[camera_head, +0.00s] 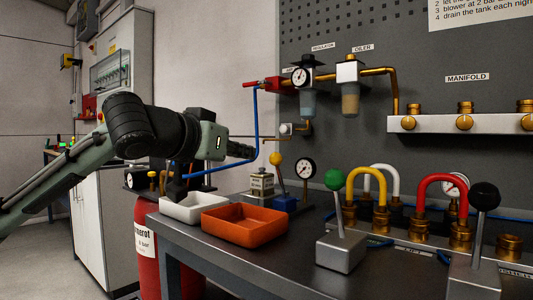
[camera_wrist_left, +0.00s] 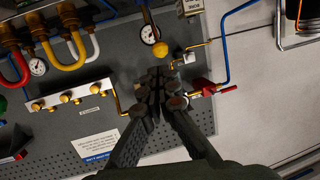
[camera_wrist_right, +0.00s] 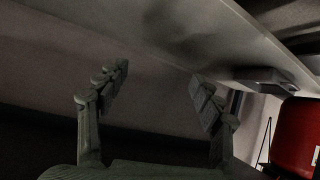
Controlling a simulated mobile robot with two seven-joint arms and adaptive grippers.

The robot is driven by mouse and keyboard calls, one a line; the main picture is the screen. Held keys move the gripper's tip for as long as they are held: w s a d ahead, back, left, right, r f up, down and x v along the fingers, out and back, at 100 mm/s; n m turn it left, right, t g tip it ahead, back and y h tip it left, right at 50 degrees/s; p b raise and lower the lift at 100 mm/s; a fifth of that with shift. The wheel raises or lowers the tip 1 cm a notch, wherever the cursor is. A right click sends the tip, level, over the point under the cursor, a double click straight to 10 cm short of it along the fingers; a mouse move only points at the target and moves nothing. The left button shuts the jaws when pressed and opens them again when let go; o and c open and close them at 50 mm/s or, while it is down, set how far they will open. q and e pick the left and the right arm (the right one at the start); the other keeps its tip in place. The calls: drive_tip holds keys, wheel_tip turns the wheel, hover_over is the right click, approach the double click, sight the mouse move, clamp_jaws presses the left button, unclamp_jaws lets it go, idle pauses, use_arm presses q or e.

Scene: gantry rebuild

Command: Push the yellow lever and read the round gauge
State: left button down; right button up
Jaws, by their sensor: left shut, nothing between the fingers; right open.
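The yellow lever (camera_head: 276,158) has a round yellow knob on a thin stem above a blue base (camera_head: 285,203); its knob shows in the left wrist view (camera_wrist_left: 162,48). A white-faced round gauge (camera_head: 305,168) stands just right of it, also in the left wrist view (camera_wrist_left: 150,34). Its reading is too small to tell. My left gripper (camera_head: 248,151) is shut and empty, left of the knob and apart from it in the head view. In its wrist view the fingertips (camera_wrist_left: 162,84) point towards the knob. My right gripper (camera_wrist_right: 160,88) is open and empty beneath a pale slab-like surface.
A green-knobbed lever (camera_head: 334,180) and a black-knobbed lever (camera_head: 485,197) stand on the bench to the right. A white tray (camera_head: 180,211) and an orange tray (camera_head: 245,237) lie at the near edge. Hoses and brass fittings crowd the back. A red cylinder (camera_wrist_right: 295,135) stands beside my right gripper.

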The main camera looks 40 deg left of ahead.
use_arm(q)
drive_tip(key=p, duration=0.4)
approach(273, 158)
drive_tip(key=r+x, duration=0.1)
drive_tip(key=x, duration=0.2)
use_arm(e)
drive_tip(key=s+d+f+m+g+h, duration=0.1)
drive_tip(key=s+d+f+g+h, duration=0.2)
drive_tip(key=s+d+f+g, duration=0.55)
use_arm(q)
drive_tip(key=p+x, duration=0.1)
drive_tip(key=f+p+x, duration=0.1)
drive_tip(key=x, duration=0.1)
drive_tip(key=shift+w+p, duration=0.2)
drive_tip(key=shift+p, duration=0.1)
drive_tip(key=shift+w+a+f, duration=0.1)
drive_tip(key=shift+w+f, duration=0.05)
drive_tip(key=shift+w, duration=0.1)
use_arm(e)
wheel_tip(273, 158, down, 7)
drive_tip(key=s+d, duration=0.1)
drive_tip(key=shift+d, duration=0.3)
drive_tip(key=shift+t, duration=0.25)
drive_tip(key=shift+d, duration=0.1)
